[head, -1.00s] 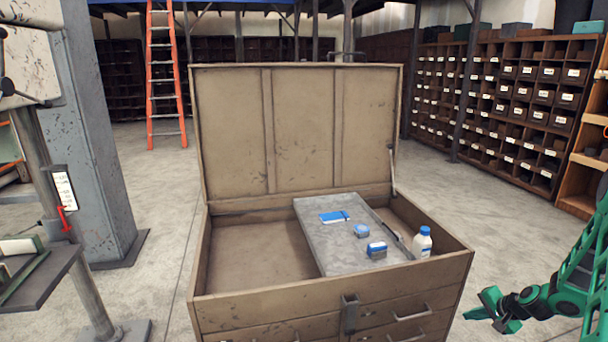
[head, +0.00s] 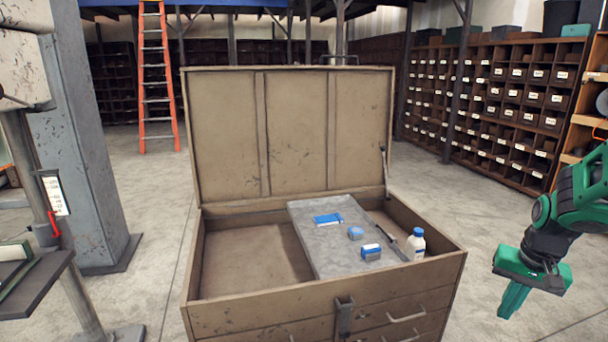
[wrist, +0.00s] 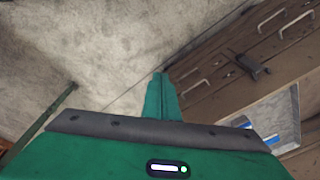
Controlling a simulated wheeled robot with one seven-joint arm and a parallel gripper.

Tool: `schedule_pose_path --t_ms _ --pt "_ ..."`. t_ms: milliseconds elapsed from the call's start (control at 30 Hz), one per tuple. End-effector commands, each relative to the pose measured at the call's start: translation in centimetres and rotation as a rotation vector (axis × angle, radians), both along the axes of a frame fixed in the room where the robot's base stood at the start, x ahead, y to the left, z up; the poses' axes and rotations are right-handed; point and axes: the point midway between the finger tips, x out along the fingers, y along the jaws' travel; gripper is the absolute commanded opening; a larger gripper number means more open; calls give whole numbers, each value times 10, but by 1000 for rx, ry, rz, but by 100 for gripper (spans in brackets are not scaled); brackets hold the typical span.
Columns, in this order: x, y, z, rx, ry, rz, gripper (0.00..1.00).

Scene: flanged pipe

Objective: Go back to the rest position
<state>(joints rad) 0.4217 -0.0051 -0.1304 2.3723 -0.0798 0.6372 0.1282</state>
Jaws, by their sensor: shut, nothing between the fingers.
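My gripper (head: 513,299) is at the right of the head view, to the right of the open chest and apart from it. Its green fingers are together and point downward, with nothing held. In the wrist view the closed fingers (wrist: 160,97) stick out over the concrete floor, beside the chest's drawer front (wrist: 245,75).
A brown chest (head: 240,319) stands open with its lid up. A grey tray (head: 317,251) inside holds a blue-and-white box (head: 371,252), a blue round item (head: 355,233) and a blue flat item (head: 328,220). A white bottle (head: 415,245) stands beside it. Shelves (head: 500,110) line the right.

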Motion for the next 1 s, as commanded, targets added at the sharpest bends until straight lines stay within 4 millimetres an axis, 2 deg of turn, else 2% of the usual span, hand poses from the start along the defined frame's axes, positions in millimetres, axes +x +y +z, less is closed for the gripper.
schedule_pose_path --t_ms 33,200,400,500,700,1000 --pt "-15 7 12 -8 8 11 0" --pt "-69 28 38 -17 58 34 0" --pt "-130 51 57 -6 104 57 0" --pt "-154 60 61 4 121 64 0" --pt "-178 69 64 20 140 73 0" --pt "-179 69 64 21 141 73 0"
